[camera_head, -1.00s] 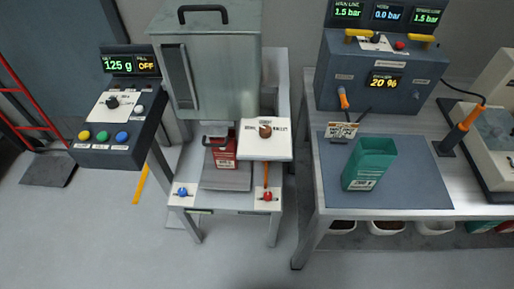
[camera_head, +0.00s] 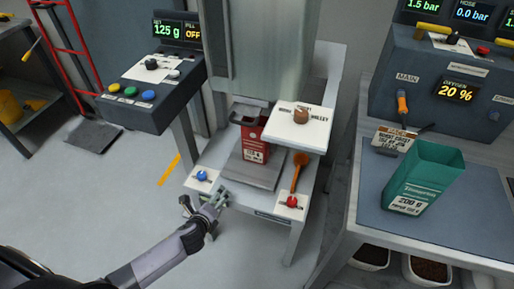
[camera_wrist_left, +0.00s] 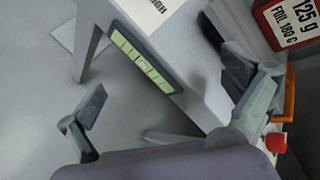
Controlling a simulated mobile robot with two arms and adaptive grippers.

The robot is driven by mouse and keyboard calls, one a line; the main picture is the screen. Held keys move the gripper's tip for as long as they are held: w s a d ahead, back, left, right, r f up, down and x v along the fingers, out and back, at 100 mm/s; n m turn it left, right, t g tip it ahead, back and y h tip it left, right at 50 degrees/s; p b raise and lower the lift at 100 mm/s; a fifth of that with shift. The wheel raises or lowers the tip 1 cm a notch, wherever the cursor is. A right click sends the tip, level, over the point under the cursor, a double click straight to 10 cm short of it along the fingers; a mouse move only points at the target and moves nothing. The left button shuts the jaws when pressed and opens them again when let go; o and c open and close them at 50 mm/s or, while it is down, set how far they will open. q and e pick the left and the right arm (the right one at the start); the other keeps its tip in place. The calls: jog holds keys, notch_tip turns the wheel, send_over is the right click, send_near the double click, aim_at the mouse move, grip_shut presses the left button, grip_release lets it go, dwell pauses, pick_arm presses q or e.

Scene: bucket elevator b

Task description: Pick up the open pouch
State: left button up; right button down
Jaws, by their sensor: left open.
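A red open-topped pouch (camera_head: 254,140) with a white label stands on the grey platform under the hopper; its labelled side also shows in the left wrist view (camera_wrist_left: 290,22), at the upper right. A larger green open-topped pouch (camera_head: 426,176), labelled 200 g, stands on the blue-grey mat on the right bench. My left gripper (camera_head: 208,203) is at the stand's front edge, below and left of the red pouch and apart from it. My right gripper is not in view.
A blue knob (camera_head: 202,175) and a red knob (camera_head: 292,202) sit on the stand's front corners, with an orange lever (camera_head: 299,170) by the red one. A white panel (camera_head: 298,127) overhangs the platform's right. A control box (camera_head: 150,90) stands left.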

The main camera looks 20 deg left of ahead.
pick_arm(q)
jog(key=w+d+r+m+t+b, duration=0.45)
jog(key=r+m, duration=0.25)
jog(key=r, duration=0.2)
jog(key=m+t+h+b, duration=0.2)
jog(key=m+t+b, duration=0.15)
jog(key=m, duration=0.25)
send_near(253, 131)
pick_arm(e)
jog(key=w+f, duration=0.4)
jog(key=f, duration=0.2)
pick_arm(q)
jog(key=shift+g, duration=0.3)
jog(key=w, duration=0.6)
jog(key=shift+w+a+r+b, duration=0.25)
jog(key=shift+b, duration=0.05)
jog(key=shift+w, duration=0.85)
jog(key=w, duration=0.3)
jog(key=w+b, duration=0.1)
jog(key=shift+w+d, duration=0.35)
jog(key=shift+d, duration=0.05)
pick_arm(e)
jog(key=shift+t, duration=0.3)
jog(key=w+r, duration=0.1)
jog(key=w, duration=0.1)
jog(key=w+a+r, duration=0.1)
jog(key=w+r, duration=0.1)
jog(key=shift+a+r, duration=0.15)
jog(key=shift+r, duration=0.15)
